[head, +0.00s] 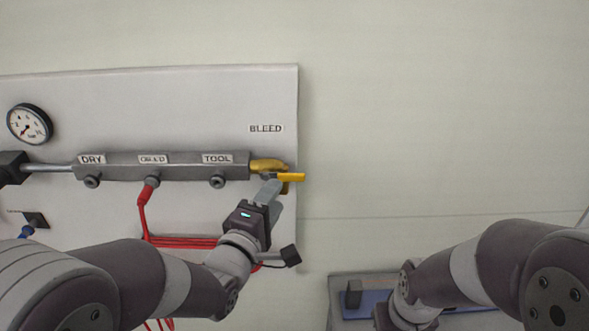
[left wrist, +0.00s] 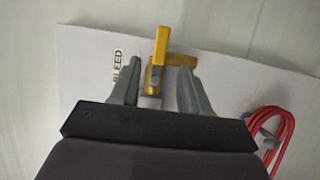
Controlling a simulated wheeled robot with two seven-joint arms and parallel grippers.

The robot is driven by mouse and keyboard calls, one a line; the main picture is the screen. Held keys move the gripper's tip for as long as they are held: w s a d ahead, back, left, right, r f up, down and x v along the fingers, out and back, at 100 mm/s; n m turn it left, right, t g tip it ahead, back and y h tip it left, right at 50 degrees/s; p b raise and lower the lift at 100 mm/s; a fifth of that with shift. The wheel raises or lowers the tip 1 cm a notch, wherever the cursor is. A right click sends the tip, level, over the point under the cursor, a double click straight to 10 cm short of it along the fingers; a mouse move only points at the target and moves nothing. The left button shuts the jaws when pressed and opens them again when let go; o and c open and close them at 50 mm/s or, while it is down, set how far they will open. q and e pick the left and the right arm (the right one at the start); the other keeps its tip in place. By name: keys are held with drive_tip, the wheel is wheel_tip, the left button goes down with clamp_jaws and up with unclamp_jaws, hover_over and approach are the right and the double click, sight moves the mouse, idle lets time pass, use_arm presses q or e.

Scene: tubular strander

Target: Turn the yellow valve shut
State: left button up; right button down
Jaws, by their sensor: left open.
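The yellow valve (head: 264,165) sits at the right end of the grey manifold, below the BLEED label. Its yellow handle (head: 291,177) points right, roughly in line with the manifold. My left gripper (head: 273,186) is at the valve, its fingers partly covering it. In the left wrist view my left gripper (left wrist: 161,78) is open. The handle (left wrist: 160,48) shows between and beyond its two fingers, with a visible gap on each side. The valve body (left wrist: 181,60) lies behind the right finger's tip. My right gripper is not visible; only its arm shows at lower right.
The manifold (head: 125,170) has several ports, with a red hose (head: 144,205) on the middle one. A gauge (head: 30,124) is at upper left of the panel (head: 190,98). Bare wall is right of the valve. A grey-and-blue surface (head: 345,317) lies low between my arms.

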sight(292, 179)
use_arm(q)
drive_tip(key=x, duration=0.1)
drive_tip(key=p+x, duration=0.1)
drive_tip(key=x, duration=0.1)
drive_tip(key=d+x, duration=0.1)
drive_tip(key=x, duration=0.1)
drive_tip(key=shift+s+r+p, duration=0.15)
drive_tip(key=shift+r+p, duration=0.1)
drive_tip(key=shift+p, duration=0.1)
drive_tip(key=p+x, duration=0.1)
drive_tip(key=x, duration=0.3)
drive_tip(key=shift+a+f, duration=0.15)
drive_tip(key=shift+f, duration=0.05)
drive_tip(key=shift+w+p, duration=0.35)
drive_tip(key=shift+w, duration=0.15)
drive_tip(key=shift+d, duration=0.3)
drive_tip(key=shift+c, duration=0.4)
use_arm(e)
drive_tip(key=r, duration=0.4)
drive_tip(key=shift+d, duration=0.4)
use_arm(q)
drive_tip(key=shift+f, duration=0.1)
clamp_jaws()
